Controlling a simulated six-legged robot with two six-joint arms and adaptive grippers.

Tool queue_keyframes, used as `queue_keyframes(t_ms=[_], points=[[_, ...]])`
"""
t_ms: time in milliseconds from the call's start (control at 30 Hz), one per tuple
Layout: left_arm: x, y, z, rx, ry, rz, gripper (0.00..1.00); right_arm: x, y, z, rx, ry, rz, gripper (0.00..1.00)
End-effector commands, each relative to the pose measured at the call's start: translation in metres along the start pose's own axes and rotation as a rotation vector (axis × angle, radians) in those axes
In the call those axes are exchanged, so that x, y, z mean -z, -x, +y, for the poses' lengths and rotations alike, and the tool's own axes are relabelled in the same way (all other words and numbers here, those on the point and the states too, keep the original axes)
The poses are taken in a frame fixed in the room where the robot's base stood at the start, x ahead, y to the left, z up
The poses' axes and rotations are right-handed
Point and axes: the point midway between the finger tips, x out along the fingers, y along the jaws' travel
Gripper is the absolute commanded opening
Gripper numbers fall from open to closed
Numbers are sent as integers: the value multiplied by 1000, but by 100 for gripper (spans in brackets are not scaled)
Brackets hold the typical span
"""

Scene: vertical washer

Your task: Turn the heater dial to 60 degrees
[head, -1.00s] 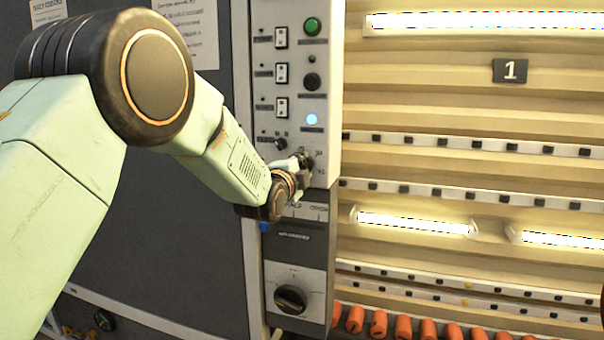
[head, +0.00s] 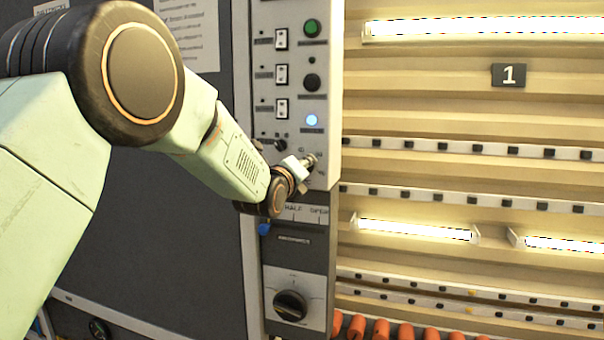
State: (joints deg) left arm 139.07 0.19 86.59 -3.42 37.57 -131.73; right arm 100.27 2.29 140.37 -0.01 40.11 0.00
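My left arm comes in from the left, and its small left gripper (head: 306,163) is at the lower right of the grey control panel (head: 318,95). It is at a spot with small scale marks around it. A dial there is mostly hidden behind the gripper, so I cannot read its setting. The fingers are too small and blurred to tell whether they are open or shut. A black dial (head: 290,305) on a white plate is lower down and clear of the gripper. My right gripper is not in view.
The panel also has a green button (head: 312,28), a black button (head: 312,82), a lit blue lamp (head: 312,120) and white switches (head: 282,74). A blue lever knob (head: 264,229) is just below my wrist. Ribbed washer racks with lamps (head: 415,229) are on the right.

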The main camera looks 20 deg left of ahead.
Motion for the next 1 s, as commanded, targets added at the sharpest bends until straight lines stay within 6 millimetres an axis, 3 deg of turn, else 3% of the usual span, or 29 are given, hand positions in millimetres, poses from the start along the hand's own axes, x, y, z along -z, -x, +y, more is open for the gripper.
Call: queue_keyframes(t_ms=[433,767,1000], points=[[1,0,0,0,-414,0,4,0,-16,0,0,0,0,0],[2,0,0,0,-548,0,4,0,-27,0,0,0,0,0],[2,0,1,1,-617,-2,4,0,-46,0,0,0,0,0]])
